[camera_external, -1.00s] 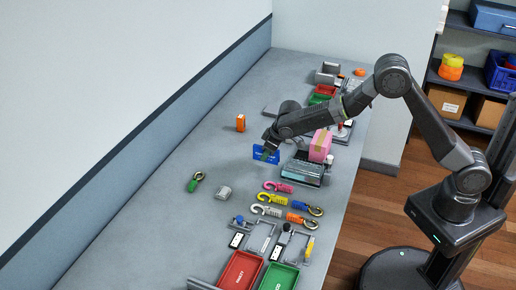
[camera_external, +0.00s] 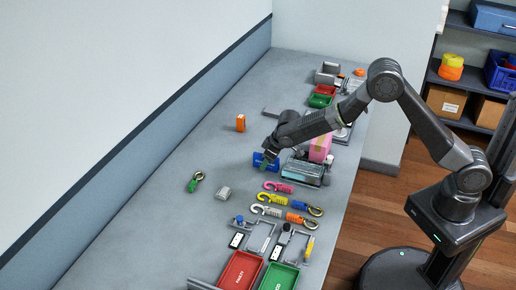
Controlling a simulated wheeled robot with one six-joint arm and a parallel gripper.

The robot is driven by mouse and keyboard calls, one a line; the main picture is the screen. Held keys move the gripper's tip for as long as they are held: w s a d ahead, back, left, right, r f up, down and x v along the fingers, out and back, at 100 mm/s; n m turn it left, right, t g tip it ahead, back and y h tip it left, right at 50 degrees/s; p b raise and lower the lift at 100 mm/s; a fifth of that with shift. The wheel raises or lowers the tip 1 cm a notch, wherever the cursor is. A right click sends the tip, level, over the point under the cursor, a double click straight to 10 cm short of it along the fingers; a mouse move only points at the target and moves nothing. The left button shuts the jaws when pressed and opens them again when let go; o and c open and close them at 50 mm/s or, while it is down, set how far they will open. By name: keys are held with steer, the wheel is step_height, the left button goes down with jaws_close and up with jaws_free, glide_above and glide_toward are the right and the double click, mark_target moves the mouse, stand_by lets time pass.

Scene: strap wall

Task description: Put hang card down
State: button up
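The hang card is a small blue card (camera_external: 259,160) with pale print, near the middle of the bench in the external view. My gripper (camera_external: 268,160) is at the card, with its dark fingers overlapping the card's right part. The card appears held between the fingers and close to the bench top. Whether its lower edge touches the bench is too small to tell.
An orange box (camera_external: 240,123) stands behind left. Several coloured hooks (camera_external: 273,198) lie in front. The bench (camera_external: 190,150) to the left is largely clear.

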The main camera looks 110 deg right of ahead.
steer(key=b+v, duration=0.1)
steer(key=v, duration=1)
steer(key=shift+r+b, duration=0.2)
steer(key=shift+b, duration=0.2)
steer(key=shift+o, duration=0.9)
steer(key=shift+s+a+r, duration=0.1)
steer(key=shift+r, duration=0.15)
steer(key=o, duration=0.4)
steer(key=shift+r, duration=0.1)
steer(key=o, duration=0.7)
